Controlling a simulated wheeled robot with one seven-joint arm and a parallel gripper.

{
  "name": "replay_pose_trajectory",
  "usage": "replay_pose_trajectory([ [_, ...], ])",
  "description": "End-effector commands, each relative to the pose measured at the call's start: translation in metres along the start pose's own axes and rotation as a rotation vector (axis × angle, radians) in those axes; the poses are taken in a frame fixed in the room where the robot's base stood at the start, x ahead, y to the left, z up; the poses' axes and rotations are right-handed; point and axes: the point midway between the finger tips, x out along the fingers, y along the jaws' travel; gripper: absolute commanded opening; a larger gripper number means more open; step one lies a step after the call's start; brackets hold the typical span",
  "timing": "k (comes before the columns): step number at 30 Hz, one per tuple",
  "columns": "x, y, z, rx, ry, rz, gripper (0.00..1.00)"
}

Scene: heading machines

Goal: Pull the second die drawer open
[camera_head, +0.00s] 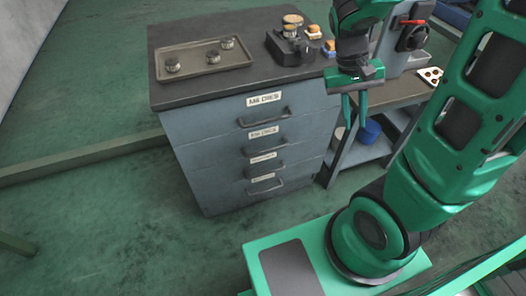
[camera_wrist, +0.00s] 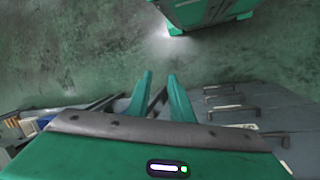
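A blue-grey drawer cabinet (camera_head: 205,165) stands left of my gripper, with several drawers one above another. Each drawer has a dark bar handle and a white label. The second die drawer (camera_head: 225,150) is the second from the top; its handle (camera_head: 268,148) lies below its label. All drawer fronts look flush and closed. My gripper (camera_head: 355,121) is open and empty, with its two green fingers pointing down, right of the cabinet and apart from the handles. In the wrist view the fingers (camera_wrist: 160,76) have a gap between them, and the cabinet handles (camera_wrist: 232,108) show to the right.
On the cabinet top are a tray (camera_head: 240,62) with several small dies and a dark block with round pieces (camera_head: 292,50). A workbench (camera_head: 400,92) with a blue bin (camera_head: 370,132) below stands to the right. Floor in front of the cabinet is clear.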

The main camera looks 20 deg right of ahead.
Motion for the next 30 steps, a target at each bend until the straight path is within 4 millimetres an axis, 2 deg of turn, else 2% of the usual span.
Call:
replay_pose_trajectory([
  [1,0.007,-0.013,-0.009,-0.029,-0.003,0.045,0.2],
  [6,0.026,-0.049,-0.035,-0.1,0.018,0.183,0.2],
  [15,0.065,-0.123,-0.067,-0.245,0.119,0.437,0.2],
  [23,0.102,-0.189,-0.08,-0.388,0.27,0.656,0.2],
  [30,0.137,-0.248,-0.081,-0.532,0.457,0.845,0.2],
])
